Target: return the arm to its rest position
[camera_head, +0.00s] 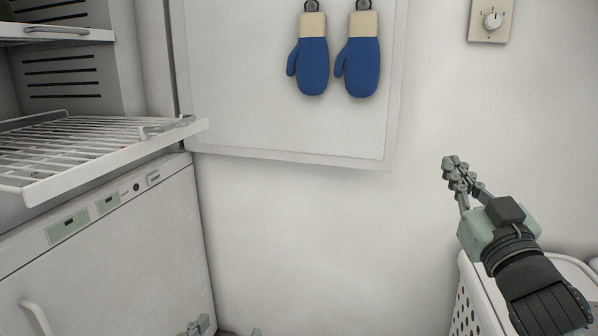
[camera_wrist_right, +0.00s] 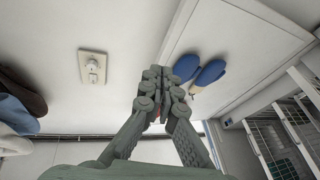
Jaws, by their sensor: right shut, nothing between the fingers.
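My right gripper (camera_head: 454,168) is raised in front of the white wall at the right of the head view. Its grey-green fingers are together with nothing between them. In the right wrist view its fingertips (camera_wrist_right: 161,80) meet in the middle. My left gripper (camera_head: 226,330) barely shows at the bottom edge of the head view. Only two grey-green fingertips are visible, with a gap between them; the rest of it is out of frame.
Two blue mittens (camera_head: 313,66) hang on the back wall. A wire rack (camera_head: 75,145) sticks out from a white appliance (camera_head: 125,245) at left. A white perforated basket (camera_head: 466,300) stands below my right arm. A dial plate (camera_head: 490,21) is on the wall.

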